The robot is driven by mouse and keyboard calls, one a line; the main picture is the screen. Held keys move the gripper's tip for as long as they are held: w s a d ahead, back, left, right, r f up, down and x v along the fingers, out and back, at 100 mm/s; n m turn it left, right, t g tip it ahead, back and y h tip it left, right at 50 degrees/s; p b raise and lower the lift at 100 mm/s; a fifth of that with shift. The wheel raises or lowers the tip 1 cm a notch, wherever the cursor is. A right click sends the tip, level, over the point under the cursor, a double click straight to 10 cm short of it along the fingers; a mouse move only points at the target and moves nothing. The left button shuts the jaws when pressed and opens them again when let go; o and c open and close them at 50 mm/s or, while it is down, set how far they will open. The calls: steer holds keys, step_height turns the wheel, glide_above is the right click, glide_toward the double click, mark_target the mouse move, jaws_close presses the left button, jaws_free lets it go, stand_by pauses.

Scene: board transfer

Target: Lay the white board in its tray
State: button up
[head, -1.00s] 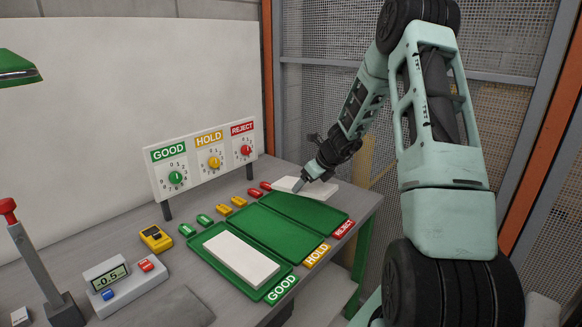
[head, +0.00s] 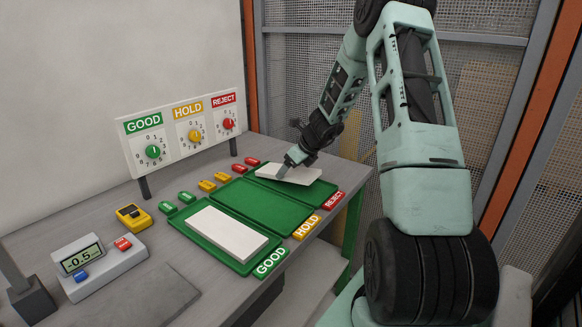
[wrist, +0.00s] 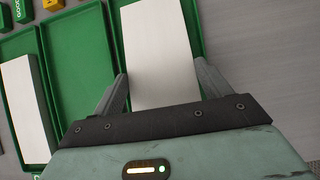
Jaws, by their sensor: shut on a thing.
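My gripper (head: 284,168) is shut on a white board (head: 298,174), holding it by its sides over the green tray at the REJECT label (head: 334,200). In the wrist view the fingers (wrist: 164,84) flank the held board (wrist: 158,45), and green tray (wrist: 115,22) shows on both sides of it. I cannot tell whether the board touches the tray floor. The middle tray (head: 262,208), labelled HOLD, is empty. Another white board (head: 228,233) lies in the tray (head: 181,223) labelled GOOD; it also shows in the wrist view (wrist: 25,110).
Behind the trays stand small green, yellow and red blocks (head: 207,185) and a panel with three dials (head: 188,135). A yellow device (head: 133,216) and a scale reading -0.5 (head: 98,265) are on the left.

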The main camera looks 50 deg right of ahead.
mark_target(296, 172)
steer(key=shift+f, duration=0.35)
steer(key=shift+f, duration=0.1)
steer(key=o, duration=1.2)
steer(key=c, duration=1.2)
steer(key=shift+c, duration=0.2)
steer(key=shift+s+d+r+b, duration=0.1)
steer(key=shift+s+r+b, duration=0.15)
steer(key=shift+s, duration=0.55)
steer(key=shift+s+r+b, duration=0.1)
steer(key=shift+s+r, duration=0.25)
steer(key=shift+s, duration=0.4)
steer(key=o, duration=0.6)
steer(key=shift+c, duration=0.2)
